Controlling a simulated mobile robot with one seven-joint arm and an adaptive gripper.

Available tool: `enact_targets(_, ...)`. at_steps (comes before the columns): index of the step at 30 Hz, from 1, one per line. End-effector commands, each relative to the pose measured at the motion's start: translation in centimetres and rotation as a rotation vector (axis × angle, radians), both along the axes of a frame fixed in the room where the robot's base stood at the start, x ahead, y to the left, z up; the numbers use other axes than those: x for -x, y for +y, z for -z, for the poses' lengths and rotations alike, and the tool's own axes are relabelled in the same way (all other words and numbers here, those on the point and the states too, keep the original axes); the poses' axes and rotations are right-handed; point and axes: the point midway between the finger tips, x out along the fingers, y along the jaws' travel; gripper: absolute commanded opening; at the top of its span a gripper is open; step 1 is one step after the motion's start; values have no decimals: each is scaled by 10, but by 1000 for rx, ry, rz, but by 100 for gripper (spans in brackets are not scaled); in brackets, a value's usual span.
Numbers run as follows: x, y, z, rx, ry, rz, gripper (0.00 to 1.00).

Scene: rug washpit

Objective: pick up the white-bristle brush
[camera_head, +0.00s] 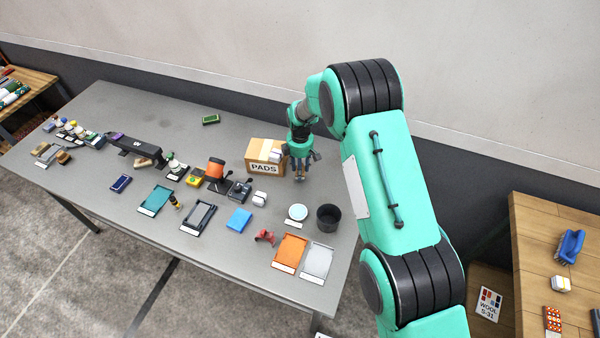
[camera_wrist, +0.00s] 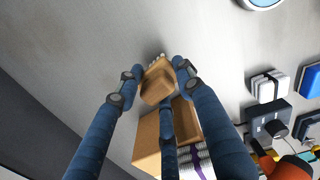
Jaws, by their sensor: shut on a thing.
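The white-bristle brush (camera_wrist: 157,86) has a tan wooden body, and pale bristle tips show along its upper edge in the wrist view. My gripper (camera_wrist: 158,70) is shut on it, with blue fingers on its left and right sides and a third finger behind. In the head view my gripper (camera_head: 300,174) points down at the table, just right of the cardboard PADS box (camera_head: 264,168); I cannot make out the brush there. The brush is close to the table top; I cannot tell whether it touches.
The open box (camera_wrist: 147,147) holds white pads beside the brush in the wrist view. A black cup (camera_head: 328,218) and a round white dish (camera_head: 298,212) stand in front of my gripper.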

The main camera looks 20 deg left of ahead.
Motion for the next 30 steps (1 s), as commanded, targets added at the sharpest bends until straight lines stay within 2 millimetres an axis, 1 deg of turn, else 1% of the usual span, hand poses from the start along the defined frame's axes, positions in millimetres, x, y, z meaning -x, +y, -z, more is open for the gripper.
enact_targets(1,0,0,-7,-1,-1,0,10)
enact_targets(9,-1,1,-47,-2,-3,0,10)
enact_targets(15,0,0,-68,0,-1,0,10)
enact_targets(21,0,0,-77,0,-1,0,10)
enact_targets(30,0,0,-77,0,0,0,10)
